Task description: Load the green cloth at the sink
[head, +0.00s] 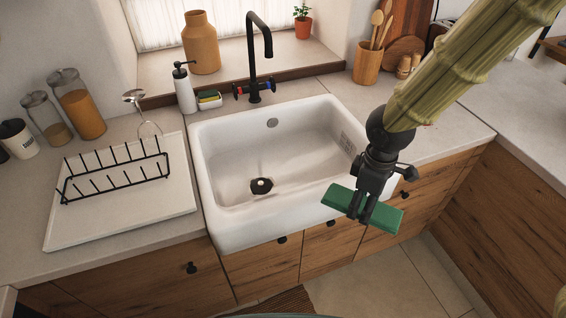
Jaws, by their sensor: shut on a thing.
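My gripper (362,212) is shut on a flat green block-like thing (384,217), which looks like the green cloth. It is held across the fingers and sticks out on both sides. It appears in front of the right front part of the white sink (228,222), over the wooden cabinet fronts; its exact height and distance from the sink rim cannot be told. The sink basin looks empty, with a dark drain in its floor. The gripper's fingers partly cover the middle of the green thing.
A black tap (252,55) rises behind the sink. A white soap bottle (184,90) and a small sponge holder (209,100) stand at its back left. A black dish rack (115,175) sits on a white board at left. The counter right of the sink is mostly clear.

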